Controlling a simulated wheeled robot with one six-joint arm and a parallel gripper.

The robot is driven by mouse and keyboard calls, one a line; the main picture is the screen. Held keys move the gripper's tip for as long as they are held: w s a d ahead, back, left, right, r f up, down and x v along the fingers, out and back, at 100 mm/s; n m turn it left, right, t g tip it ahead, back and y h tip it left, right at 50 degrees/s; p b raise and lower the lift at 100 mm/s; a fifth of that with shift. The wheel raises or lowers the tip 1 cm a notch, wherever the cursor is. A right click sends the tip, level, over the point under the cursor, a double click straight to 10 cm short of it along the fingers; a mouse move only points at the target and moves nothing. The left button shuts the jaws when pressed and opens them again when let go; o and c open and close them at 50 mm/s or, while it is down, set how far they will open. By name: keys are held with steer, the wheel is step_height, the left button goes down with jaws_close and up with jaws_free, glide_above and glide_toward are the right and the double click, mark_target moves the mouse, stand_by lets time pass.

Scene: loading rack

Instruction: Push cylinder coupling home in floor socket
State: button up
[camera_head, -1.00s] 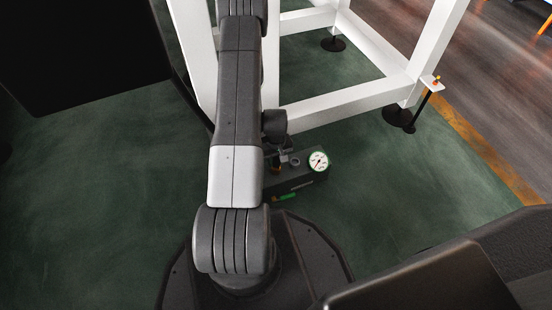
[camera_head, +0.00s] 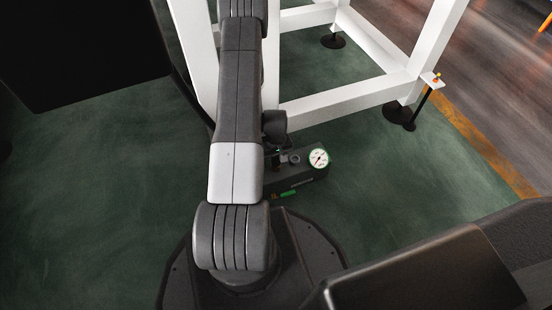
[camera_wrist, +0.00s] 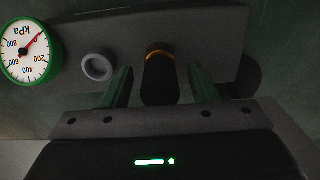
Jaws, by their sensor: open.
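A dark box unit (camera_head: 292,182) with a white, green-rimmed dial gauge (camera_head: 319,158) sits on the floor, partly hidden by my arm. In the wrist view the box (camera_wrist: 205,30) fills the upper part, with the gauge (camera_wrist: 30,50) at left. A black cylindrical coupling (camera_wrist: 160,82) with an orange ring near its far end stands against the box. My gripper (camera_wrist: 162,84) is open, with one finger on each side of the coupling and visible gaps between. A grey round port (camera_wrist: 97,67) is left of it. Any socket under the coupling is hidden, so its seating cannot be told.
A white rack frame (camera_head: 350,103) stands just behind the box, with black feet (camera_head: 398,113) on the floor. A thin black post (camera_head: 422,100) stands at its right corner. Green floor (camera_head: 380,180) is clear to the right of the box.

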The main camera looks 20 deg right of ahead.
step_height(320, 180, up, 14)
steer(key=p, duration=0.5)
steer(key=shift+f, duration=0.1)
